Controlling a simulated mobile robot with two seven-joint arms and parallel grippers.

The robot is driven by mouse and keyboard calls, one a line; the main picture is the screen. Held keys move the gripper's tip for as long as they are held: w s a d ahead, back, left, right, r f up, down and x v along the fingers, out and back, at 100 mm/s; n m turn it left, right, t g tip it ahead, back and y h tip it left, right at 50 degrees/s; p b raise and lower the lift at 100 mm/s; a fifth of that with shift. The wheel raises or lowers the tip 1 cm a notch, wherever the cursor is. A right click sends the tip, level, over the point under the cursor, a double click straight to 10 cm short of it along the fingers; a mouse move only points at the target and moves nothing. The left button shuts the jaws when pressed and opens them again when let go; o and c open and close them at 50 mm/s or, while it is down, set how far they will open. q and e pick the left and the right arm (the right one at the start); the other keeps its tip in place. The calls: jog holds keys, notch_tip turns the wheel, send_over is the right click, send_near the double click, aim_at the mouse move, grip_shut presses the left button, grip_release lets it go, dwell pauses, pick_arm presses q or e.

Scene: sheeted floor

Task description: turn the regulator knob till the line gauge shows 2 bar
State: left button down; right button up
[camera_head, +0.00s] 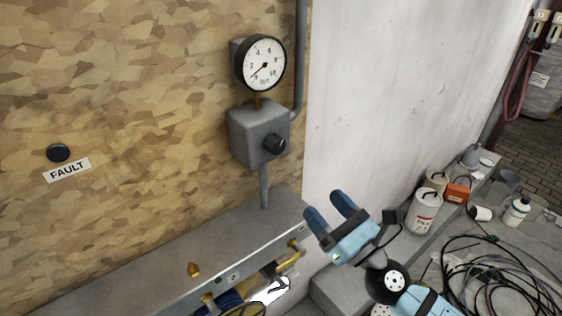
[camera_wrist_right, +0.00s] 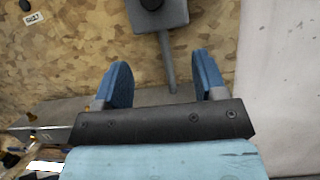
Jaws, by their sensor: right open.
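The line gauge (camera_head: 263,64) is a round white dial with a black rim on the wooden wall; its red needle points to the lower left, near the 0 end of the scale. Below it a grey regulator box (camera_head: 252,131) carries the black regulator knob (camera_head: 274,145) on its front. My left gripper is not in view.
A grey ledge (camera_head: 150,262) with brass fittings runs below the box. A vertical pipe (camera_head: 300,60) stands right of the gauge. A FAULT label (camera_head: 67,170) is on the wall at left. Canisters (camera_head: 424,211) and black cables (camera_head: 500,275) lie at right. Space before the knob is clear.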

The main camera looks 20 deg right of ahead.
aim_at(279, 151)
jog(key=w+a+r+p, duration=0.1)
jog(key=w+r+p, duration=0.1)
jog(key=w, duration=0.1)
jog(key=w+a+r+n+p, duration=0.1)
jog(key=w+a+r+p, duration=0.1)
jog(key=w, duration=0.1)
jog(key=w+a+r+n+y+p, duration=0.1)
jog(key=w+r+p, duration=0.1)
jog(key=w, duration=0.2)
jog(key=shift+w+a+p, duration=0.1)
jog(key=shift+a+p, duration=0.2)
jog(key=shift+x, duration=0.8)
jog(key=shift+f, duration=0.1)
jog(key=c, duration=0.9)
